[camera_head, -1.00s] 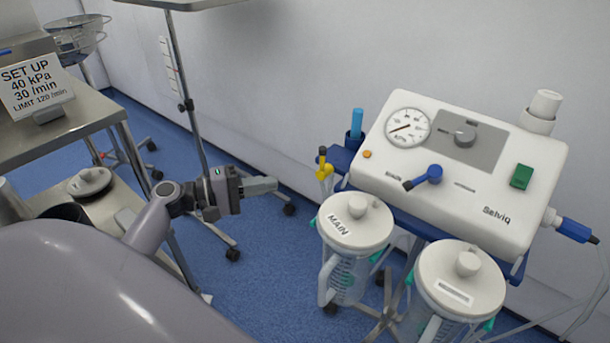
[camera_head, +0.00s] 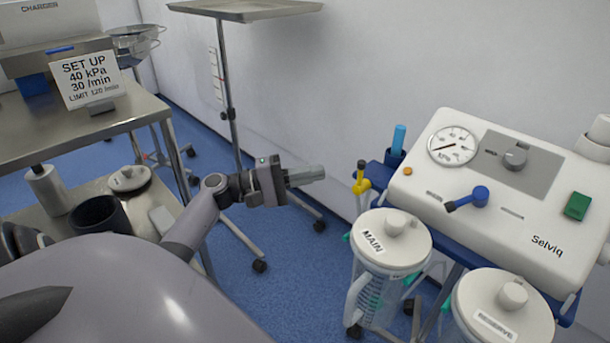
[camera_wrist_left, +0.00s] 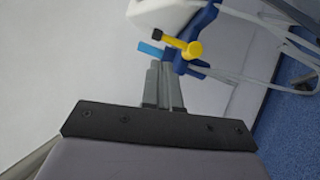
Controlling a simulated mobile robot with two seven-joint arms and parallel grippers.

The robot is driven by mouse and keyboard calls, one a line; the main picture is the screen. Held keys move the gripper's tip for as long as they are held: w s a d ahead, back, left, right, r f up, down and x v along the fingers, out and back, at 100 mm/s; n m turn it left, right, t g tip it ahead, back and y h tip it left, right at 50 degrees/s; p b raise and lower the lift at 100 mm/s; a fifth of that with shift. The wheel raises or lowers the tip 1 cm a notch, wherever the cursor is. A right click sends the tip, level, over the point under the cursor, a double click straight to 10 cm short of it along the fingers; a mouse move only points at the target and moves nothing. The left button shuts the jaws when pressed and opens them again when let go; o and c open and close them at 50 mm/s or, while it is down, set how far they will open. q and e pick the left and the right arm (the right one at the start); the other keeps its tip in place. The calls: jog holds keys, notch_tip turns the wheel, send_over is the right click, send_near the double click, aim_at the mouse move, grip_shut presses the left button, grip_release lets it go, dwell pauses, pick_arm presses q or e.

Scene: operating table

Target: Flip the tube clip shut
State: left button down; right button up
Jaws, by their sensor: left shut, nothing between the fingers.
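A yellow part with a dark tip (camera_head: 361,178) stands at the left edge of the white suction unit (camera_head: 500,180); it may be the tube clip, but I cannot tell for sure. It also shows in the left wrist view (camera_wrist_left: 190,48), just beyond my fingertips. My left gripper (camera_head: 319,173) is shut and empty, pointing right, a little left of the yellow part in the head view; its fingers (camera_wrist_left: 163,72) also show in the wrist view. They look apart from it, though the depth is hard to judge. My right gripper is in neither view.
The MAIN jar (camera_head: 392,245) and RESERVE jar (camera_head: 500,315) hang below the unit. A blue cylinder (camera_head: 398,140) stands behind the yellow part. A pole stand (camera_head: 228,100) and a steel table with a set-up sign (camera_head: 90,78) are at left. Blue floor lies between.

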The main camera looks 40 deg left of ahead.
pick_arm(q)
jog(key=x, duration=0.6)
jog(key=shift+d+r+m, duration=0.2)
jog(key=shift+d+m, duration=0.05)
jog(key=shift+m, duration=0.15)
dwell(0.3)
